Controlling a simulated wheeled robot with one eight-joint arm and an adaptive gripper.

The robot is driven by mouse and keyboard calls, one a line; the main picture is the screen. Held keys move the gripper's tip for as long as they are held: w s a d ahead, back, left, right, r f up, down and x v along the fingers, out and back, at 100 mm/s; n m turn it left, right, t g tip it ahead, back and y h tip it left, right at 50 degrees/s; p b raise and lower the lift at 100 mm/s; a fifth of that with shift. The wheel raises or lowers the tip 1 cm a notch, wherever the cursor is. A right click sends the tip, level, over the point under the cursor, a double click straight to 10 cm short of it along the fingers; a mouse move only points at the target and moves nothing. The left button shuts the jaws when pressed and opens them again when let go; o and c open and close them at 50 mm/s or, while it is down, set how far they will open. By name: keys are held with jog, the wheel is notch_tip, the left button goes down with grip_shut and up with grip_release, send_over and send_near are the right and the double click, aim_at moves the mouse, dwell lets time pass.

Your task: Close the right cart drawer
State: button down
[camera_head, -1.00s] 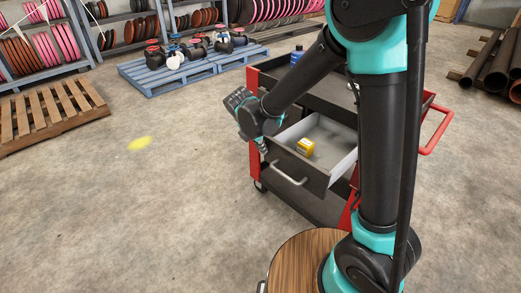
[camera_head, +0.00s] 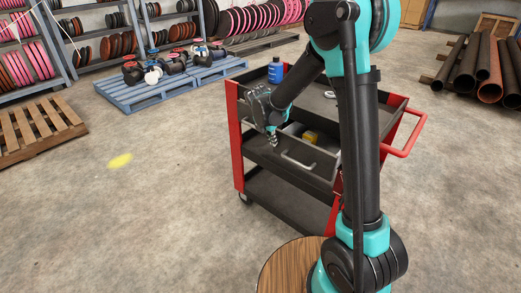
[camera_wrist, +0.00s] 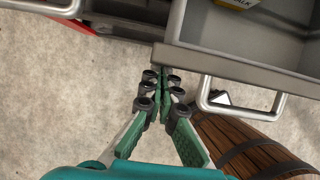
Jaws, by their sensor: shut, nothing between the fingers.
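The red and black cart (camera_head: 238,150) stands in the middle of the head view. Its drawer (camera_head: 312,167) is partly open, with a bar handle (camera_head: 297,162) on its dark front. A yellow box (camera_head: 310,137) lies inside it. The wrist view shows the grey drawer interior (camera_wrist: 250,45), the handle (camera_wrist: 240,108) and part of the yellow box (camera_wrist: 238,3). My gripper (camera_head: 273,140) is shut and empty at the left end of the drawer front. In the wrist view its fingertips (camera_wrist: 162,75) are close to that front's left end; I cannot tell whether they touch.
A blue bottle (camera_head: 276,70) stands on the cart top. A red push handle (camera_head: 408,135) sticks out at the cart's right. A blue pallet (camera_head: 150,90) with valves stands behind, and pipes (camera_head: 483,70) lie at the back right.

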jog(key=w+d, duration=0.5)
jog(key=w, duration=0.2)
jog(key=shift+d, duration=0.2)
